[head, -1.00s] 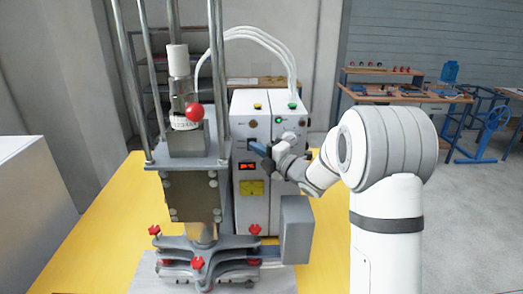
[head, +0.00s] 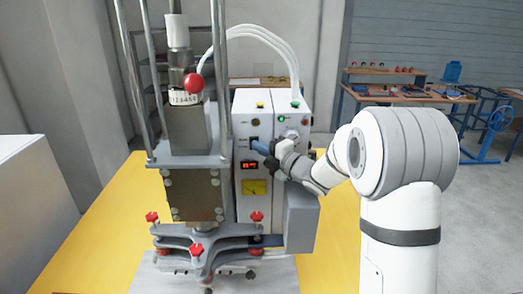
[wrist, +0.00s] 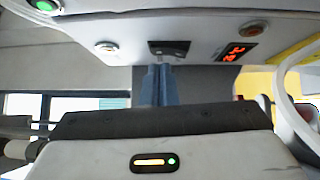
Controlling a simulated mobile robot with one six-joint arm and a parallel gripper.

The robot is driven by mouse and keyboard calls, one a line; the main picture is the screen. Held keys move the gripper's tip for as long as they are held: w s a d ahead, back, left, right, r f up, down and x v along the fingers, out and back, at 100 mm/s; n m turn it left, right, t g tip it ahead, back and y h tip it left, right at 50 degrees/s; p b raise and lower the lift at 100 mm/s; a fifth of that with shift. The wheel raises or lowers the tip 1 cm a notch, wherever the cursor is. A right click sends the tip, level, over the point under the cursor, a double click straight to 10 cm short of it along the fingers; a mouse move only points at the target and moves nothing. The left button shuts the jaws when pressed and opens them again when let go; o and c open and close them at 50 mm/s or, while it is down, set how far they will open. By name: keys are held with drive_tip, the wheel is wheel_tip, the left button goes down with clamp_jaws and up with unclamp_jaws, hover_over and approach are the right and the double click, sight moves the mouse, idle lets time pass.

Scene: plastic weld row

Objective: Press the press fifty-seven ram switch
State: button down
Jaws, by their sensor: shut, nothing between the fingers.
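The press control box (head: 243,215) is a light grey cabinet beside the press. A small black rocker switch (head: 254,139) sits on its front face, above a red digital display (head: 249,165). My gripper (head: 257,146) is shut and empty, its blue fingers pointing at the box front just by this switch. In the wrist view, the closed fingers (wrist: 158,68) end just below and slightly left of the black switch (wrist: 169,47). They look very close to the panel; I cannot tell whether they touch. The panel's labels are too small to read.
The press (head: 195,190) stands left of the box, with a red ball (head: 193,83), upright rods and red star knobs. Yellow (head: 260,104) and green (head: 294,104) buttons top the cabinet. A grey box (head: 301,222) is at its lower right. White hoses arch above.

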drive_tip(key=b+v, duration=0.1)
drive_tip(key=v, duration=0.3)
drive_tip(key=s+a+r+b+v, duration=0.1)
drive_tip(key=v, duration=0.3)
drive_tip(key=b+v, duration=0.2)
drive_tip(key=v, duration=0.1)
drive_tip(key=shift+s+r, duration=0.3)
drive_tip(key=shift+s, duration=0.35)
